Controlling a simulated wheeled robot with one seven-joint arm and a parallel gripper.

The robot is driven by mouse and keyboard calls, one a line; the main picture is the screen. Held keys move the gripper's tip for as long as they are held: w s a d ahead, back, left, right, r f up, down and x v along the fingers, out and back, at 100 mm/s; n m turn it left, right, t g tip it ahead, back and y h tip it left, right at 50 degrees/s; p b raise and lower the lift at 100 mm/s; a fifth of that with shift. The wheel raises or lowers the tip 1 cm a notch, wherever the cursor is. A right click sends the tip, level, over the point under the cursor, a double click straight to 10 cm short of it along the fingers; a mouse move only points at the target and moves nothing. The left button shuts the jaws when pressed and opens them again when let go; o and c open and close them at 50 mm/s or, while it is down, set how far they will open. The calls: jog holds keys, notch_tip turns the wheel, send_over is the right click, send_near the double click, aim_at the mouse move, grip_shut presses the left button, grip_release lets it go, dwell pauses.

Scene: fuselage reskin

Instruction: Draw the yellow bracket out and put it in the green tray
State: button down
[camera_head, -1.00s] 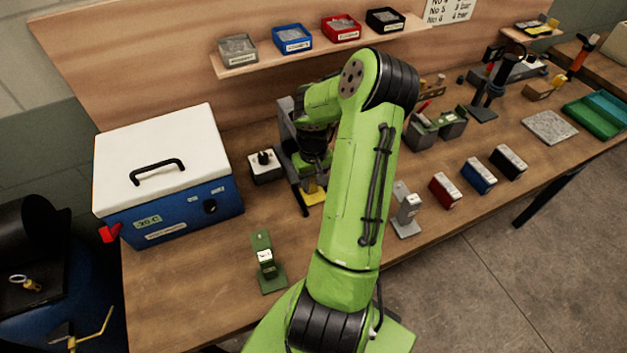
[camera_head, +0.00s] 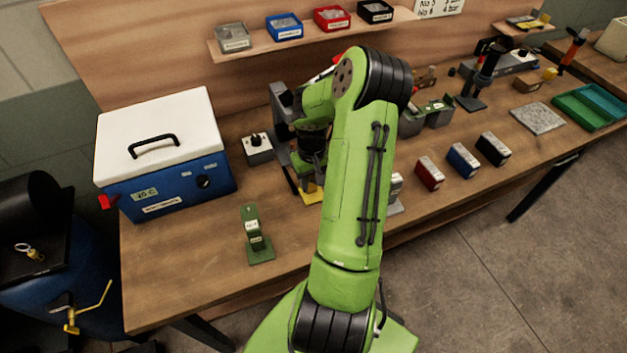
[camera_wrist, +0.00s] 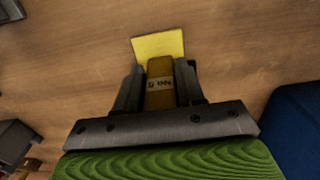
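The yellow bracket (camera_wrist: 161,88) is in the wrist view, with a flat bright yellow plate at its far end and a darker block bearing a "No 5" label. My gripper (camera_wrist: 160,92) has one dark finger on each side of the block, and both look in contact with it. In the head view part of the yellow bracket (camera_head: 312,194) shows low beside a grey stand, below my wrist; my arm hides much of it. The green tray (camera_head: 572,111) lies far right on the bench, well away from my gripper.
A blue box with a white lid (camera_head: 165,155) stands left. A small green stand (camera_head: 257,243) is at the front. Red (camera_head: 430,173), blue (camera_head: 463,160) and black (camera_head: 493,149) blocks line the bench's right half. A grey slab (camera_head: 537,118) lies beside the tray.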

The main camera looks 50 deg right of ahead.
jog(key=c, duration=0.6)
grip_release()
jog(key=shift+r, duration=0.1)
notch_tip(320, 180, up, 16)
jog(key=p, duration=0.2)
jog(key=shift+f, duration=0.2)
